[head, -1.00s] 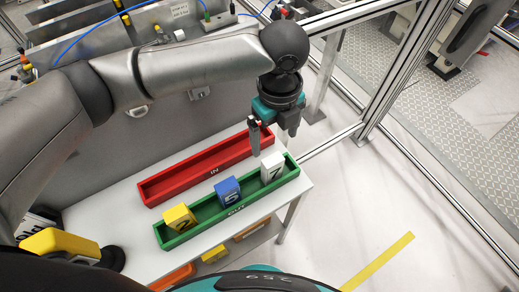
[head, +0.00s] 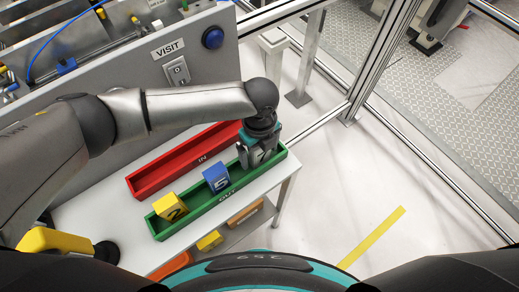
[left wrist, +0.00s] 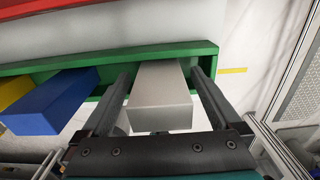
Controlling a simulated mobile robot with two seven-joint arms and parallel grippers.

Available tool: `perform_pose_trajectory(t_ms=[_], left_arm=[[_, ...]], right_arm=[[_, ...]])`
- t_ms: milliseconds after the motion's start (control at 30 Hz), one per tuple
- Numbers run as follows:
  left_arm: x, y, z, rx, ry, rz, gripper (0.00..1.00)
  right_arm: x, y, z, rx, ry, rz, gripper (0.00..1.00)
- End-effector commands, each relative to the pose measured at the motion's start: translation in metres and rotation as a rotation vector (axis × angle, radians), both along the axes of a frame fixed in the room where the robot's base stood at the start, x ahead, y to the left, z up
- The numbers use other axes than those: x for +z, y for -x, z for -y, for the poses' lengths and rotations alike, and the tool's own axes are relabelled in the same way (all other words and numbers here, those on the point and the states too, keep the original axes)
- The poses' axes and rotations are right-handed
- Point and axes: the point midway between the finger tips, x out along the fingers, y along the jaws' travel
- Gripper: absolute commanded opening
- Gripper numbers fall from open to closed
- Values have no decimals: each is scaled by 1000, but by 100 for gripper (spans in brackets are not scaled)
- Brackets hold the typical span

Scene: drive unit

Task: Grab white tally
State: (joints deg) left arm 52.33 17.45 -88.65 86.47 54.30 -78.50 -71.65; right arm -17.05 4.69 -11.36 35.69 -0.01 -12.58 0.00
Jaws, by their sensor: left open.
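The white tally (left wrist: 160,92) stands in the right end of the green OUT tray (head: 193,216). My left gripper (head: 257,160) is over that end of the tray and mostly hides the tally in the head view. In the left wrist view the gripper is open, with one finger on each side of the white tally. I cannot tell whether the fingers touch it. My right gripper is not in view.
A blue tally (head: 216,178) marked 5 and a yellow tally (head: 170,207) marked 2 stand further left in the green tray. The red IN tray (head: 165,173) lies behind it, empty where visible.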

Motion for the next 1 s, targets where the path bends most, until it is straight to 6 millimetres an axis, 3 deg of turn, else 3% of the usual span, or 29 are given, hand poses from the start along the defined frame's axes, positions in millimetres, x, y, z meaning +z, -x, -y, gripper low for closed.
perform_pose_trajectory(t_ms=[100, 367, 1000], left_arm=[[-13, 1, 0, -1, -1, -1, 98], [-15, 0, 0, -2, 1, 1, 98], [-14, 0, 0, -1, 1, 1, 27]], right_arm=[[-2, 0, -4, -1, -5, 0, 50], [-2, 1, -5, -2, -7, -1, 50], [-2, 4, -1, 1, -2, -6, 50]])
